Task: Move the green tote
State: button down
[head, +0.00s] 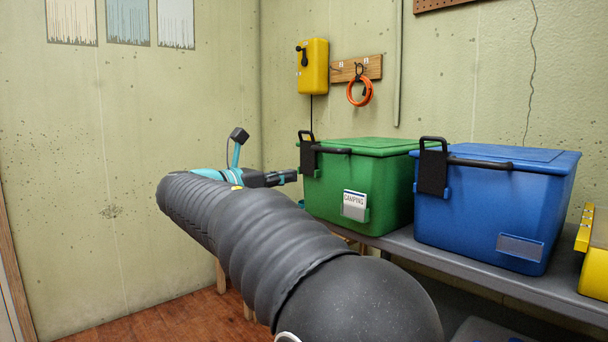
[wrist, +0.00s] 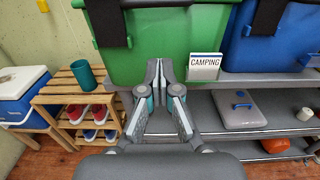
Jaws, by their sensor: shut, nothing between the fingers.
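The green tote (head: 385,190) sits lidded on a grey shelf, left of a blue tote. It has a black handle bar and strap on its front and a white label reading CAMPING. In the wrist view the green tote (wrist: 146,50) fills the upper middle. My gripper (wrist: 159,62) is shut and empty, its fingertips in front of the tote's lower front face, left of the label. In the head view my gripper (head: 290,176) is just left of the tote, partly hidden by my arm. I cannot tell whether it touches the tote.
The blue tote (head: 490,215) stands close on the right on the same grey shelf (head: 460,258). A yellow case (head: 596,262) is at the far right. The wrist view shows a wooden rack (wrist: 58,98) with a teal cup (wrist: 84,74) and shoes, and a blue-white cooler (wrist: 22,92).

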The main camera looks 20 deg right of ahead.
aim_at(336, 168)
jog(key=b+x, duration=0.1)
jog(key=x, duration=1.2)
jog(key=shift+d, duration=0.15)
